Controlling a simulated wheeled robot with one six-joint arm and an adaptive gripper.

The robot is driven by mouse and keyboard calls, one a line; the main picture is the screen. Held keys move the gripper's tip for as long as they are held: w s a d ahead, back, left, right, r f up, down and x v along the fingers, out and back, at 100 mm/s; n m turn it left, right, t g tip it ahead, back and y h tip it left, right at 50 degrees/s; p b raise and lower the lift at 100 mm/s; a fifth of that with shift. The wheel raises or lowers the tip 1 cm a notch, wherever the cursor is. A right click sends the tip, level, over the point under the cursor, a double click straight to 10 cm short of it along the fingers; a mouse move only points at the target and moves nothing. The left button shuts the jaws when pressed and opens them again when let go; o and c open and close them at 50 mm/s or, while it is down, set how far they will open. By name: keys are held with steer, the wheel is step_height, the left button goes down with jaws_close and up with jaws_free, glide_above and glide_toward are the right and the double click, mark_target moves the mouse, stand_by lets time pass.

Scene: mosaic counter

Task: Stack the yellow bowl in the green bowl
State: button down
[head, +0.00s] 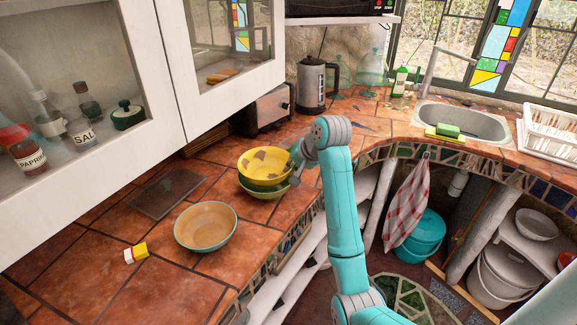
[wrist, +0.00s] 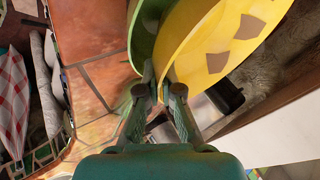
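The yellow bowl (head: 265,162) with brown patches is at the middle of the tiled counter in the head view. It sits over the green bowl (head: 263,190), of which only the lower side and rim show beneath it. Whether the yellow bowl rests fully inside cannot be seen. My gripper (head: 293,165) is at the right side of the bowls. In the wrist view, my gripper (wrist: 160,88) has its fingers close together on the rim of the yellow bowl (wrist: 205,45). The green bowl (wrist: 146,38) shows just to the left of it.
A tan bowl with a teal rim (head: 205,226) stands in front, left of the bowls. A small yellow, white and red box (head: 135,252) lies further left. A toaster (head: 265,110) and a kettle (head: 311,85) stand behind. A wall cabinet (head: 145,75) overhangs the counter's left side.

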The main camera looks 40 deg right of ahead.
steer(key=shift+f, duration=0.55)
steer(key=c, duration=1.6)
jaws_free()
